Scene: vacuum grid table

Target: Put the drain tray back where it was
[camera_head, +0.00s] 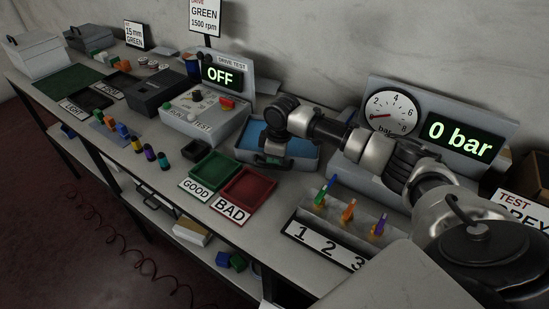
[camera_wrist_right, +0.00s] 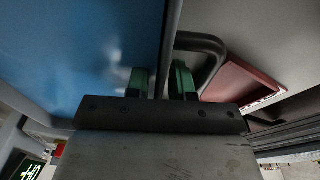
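The drain tray, taken as the blue-lined tray with a grey rim (camera_head: 304,150), stands on the bench between the test unit and the gauge stand. My right gripper (camera_head: 271,160) is at its front wall. In the right wrist view, the green fingers of this gripper (camera_wrist_right: 161,82) lie on either side of the tray's thin wall, with the blue inside (camera_wrist_right: 75,55) to the left. A dark bent handle (camera_wrist_right: 212,47) is beside the right finger. Whether the fingers press on the wall is unclear. My left gripper is out of view.
The green GOOD tray (camera_head: 210,168) and red BAD tray (camera_head: 249,190) are just in front. The pump test unit (camera_head: 203,116) is to the left. A numbered rack (camera_head: 335,232) with coloured pieces is to the right, below the gauge stand reading 0 bar (camera_head: 462,138).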

